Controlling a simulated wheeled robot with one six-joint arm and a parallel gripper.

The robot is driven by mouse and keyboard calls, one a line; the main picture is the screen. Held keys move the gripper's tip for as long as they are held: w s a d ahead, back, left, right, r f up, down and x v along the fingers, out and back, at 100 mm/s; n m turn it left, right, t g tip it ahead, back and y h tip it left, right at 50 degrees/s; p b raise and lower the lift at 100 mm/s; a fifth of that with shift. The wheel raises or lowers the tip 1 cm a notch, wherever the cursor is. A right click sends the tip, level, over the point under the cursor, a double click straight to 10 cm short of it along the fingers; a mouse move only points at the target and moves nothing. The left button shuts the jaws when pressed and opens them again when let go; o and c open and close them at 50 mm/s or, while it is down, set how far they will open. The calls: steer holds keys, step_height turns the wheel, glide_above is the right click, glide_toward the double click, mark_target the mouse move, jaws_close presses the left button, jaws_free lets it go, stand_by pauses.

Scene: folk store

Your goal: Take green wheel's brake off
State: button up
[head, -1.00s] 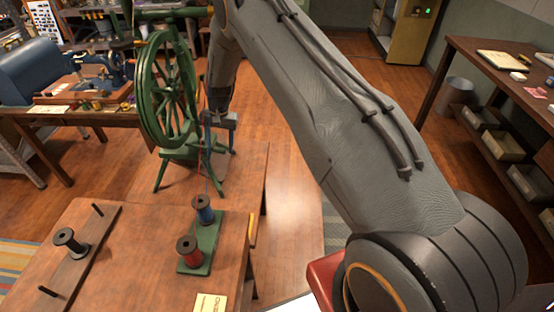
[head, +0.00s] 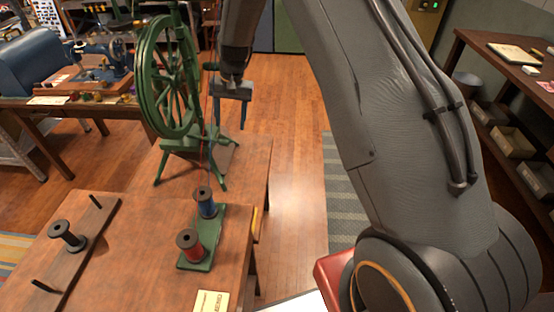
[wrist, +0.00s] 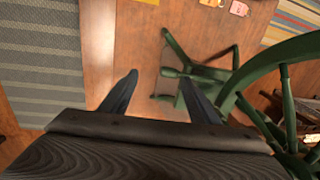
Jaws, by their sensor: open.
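The green spinning wheel (head: 168,85) stands on the wooden table at the left of the head view, its large spoked wheel upright. Its green legs and part of its rim (wrist: 275,62) show in the wrist view. My gripper (head: 230,120) is just right of the wheel, pointing down, partly overlapping its frame in the picture. In the wrist view my gripper (wrist: 158,78) is open and empty, with its two fingers apart. The green frame lies beyond and right of the fingers. I cannot make out the brake in either view.
A green base holds a blue spool (head: 205,203) and a red spool (head: 191,246), with threads rising toward the wheel. Clear floor (head: 297,150) lies right of the table.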

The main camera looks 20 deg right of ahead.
steer(key=s+d+r+n+b, duration=0.1)
steer(key=s+d+b, duration=0.3)
steer(key=s, duration=0.7)
steer(key=s+d+r+n+h+b, duration=0.1)
steer(key=s+d+b, duration=0.3)
steer(key=s, duration=0.8)
steer(key=shift+s+d+n+g+b, duration=0.2)
steer(key=shift+d+n+g+b, duration=0.1)
steer(key=shift+d+n, duration=0.25)
